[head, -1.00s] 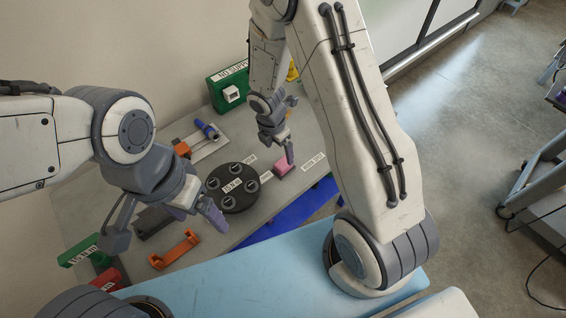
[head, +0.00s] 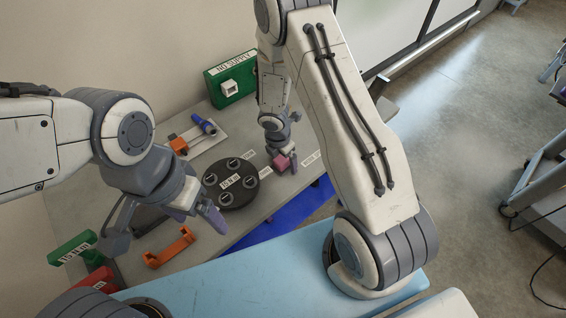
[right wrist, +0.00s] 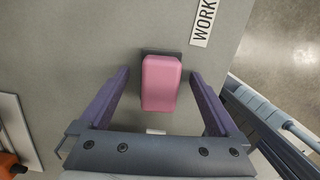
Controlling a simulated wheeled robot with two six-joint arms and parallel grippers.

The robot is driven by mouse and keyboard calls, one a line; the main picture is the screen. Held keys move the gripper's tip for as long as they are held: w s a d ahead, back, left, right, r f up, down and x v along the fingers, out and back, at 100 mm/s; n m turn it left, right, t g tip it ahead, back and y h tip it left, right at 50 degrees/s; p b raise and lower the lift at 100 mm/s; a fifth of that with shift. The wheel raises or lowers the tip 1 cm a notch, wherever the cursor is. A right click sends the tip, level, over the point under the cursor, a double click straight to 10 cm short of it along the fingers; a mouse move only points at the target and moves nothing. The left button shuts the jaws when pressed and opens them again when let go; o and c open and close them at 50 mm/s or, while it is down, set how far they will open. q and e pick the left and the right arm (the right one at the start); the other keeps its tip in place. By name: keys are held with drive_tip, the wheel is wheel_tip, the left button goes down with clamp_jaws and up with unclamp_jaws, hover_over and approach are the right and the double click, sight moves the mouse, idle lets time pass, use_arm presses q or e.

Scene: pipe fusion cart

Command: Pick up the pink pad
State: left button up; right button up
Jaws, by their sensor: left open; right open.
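The pink pad (right wrist: 161,84) is a small rounded block on the grey tabletop, with a dark piece at its far end. In the right wrist view it lies between the two purple fingers of my right gripper (right wrist: 160,95), which is open with a gap on each side of the pad. In the head view the pink pad (head: 281,161) is partly hidden by my right gripper (head: 284,165), right at it. My left gripper (head: 160,230) is open and empty over the left part of the table, away from the pad.
An orange bracket (head: 168,248) lies at the front. A green box (head: 230,88) stands at the back. A blue strip (head: 285,218) runs along the front edge. A white label (right wrist: 202,22) lies near the pad.

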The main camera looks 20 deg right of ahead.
drive_tip(key=c, duration=1.5)
drive_tip(key=shift+r, duration=0.15)
wheel_tip(320, 180, up, 5)
drive_tip(key=shift+w+f+p, duration=0.1)
drive_tip(key=shift+f+p, duration=0.05)
drive_tip(key=shift+p, duration=1.1)
drive_tip(key=shift+s+d+b, duration=0.6)
drive_tip(key=shift+s+b, duration=0.3)
drive_tip(key=s+d+r, duration=0.1)
drive_tip(key=s+r, duration=0.1)
drive_tip(key=s+d+r, duration=0.2)
drive_tip(key=s, duration=0.1)
drive_tip(key=s+d+r, duration=0.2)
drive_tip(key=s, duration=0.1)
drive_tip(key=shift+d, duration=0.2)
